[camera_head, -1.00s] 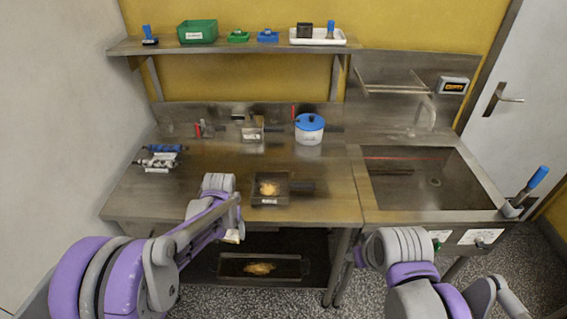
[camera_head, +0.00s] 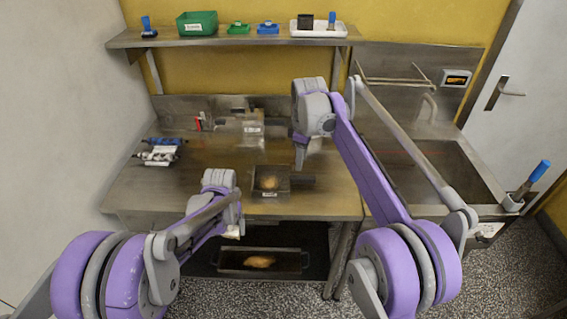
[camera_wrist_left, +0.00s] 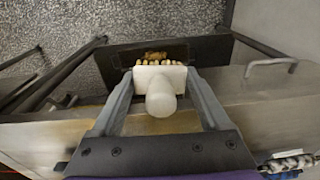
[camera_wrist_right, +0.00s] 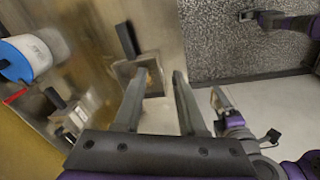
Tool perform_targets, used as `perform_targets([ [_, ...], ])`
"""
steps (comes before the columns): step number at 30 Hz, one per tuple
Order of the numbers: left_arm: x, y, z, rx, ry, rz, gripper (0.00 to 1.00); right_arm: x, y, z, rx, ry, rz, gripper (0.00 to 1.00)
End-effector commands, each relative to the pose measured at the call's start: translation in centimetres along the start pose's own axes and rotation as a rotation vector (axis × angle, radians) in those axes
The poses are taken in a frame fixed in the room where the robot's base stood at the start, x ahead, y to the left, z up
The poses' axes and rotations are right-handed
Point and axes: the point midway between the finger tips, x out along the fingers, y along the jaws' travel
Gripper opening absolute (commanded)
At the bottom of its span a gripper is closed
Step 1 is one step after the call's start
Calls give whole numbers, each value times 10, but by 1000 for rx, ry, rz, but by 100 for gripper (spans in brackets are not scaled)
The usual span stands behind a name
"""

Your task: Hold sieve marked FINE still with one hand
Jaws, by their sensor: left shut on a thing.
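A second labelled sieve (camera_head: 252,129) stands at the back; I cannot tell which is FINE. My right gripper (camera_head: 300,163) is over the bench just above the front sieve's handle; its fingers are apart and empty in the right wrist view (camera_wrist_right: 157,85). My left gripper (camera_wrist_left: 160,75) is shut on a white brush (camera_wrist_left: 160,92) at the bench's front edge.
Below the bench a dark tray (camera_head: 226,260) holds a golden heap. A blue-lidded pot (camera_wrist_right: 22,58) stands near the back, hidden by my right arm in the head view. Blue and white tools (camera_head: 160,152) lie at the left. The sink (camera_head: 440,165) is at the right.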

Motion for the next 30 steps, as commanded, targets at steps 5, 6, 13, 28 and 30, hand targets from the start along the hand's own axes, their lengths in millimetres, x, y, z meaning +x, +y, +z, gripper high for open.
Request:
perform_targets([
  [5,1,0,1,0,-2,0,27,31,13,-34,-167,-25,-54,40],
  [6,2,0,1,0,-2,0,27,37,14,-39,-197,-30,-65,40],
  [13,2,0,2,0,-2,0,27,59,16,-56,-310,-43,-103,40],
  [28,2,0,2,0,-2,0,27,125,9,-55,-328,-45,-109,40],
  [30,2,0,2,0,-2,0,27,139,8,-54,-328,-45,-109,40],
])
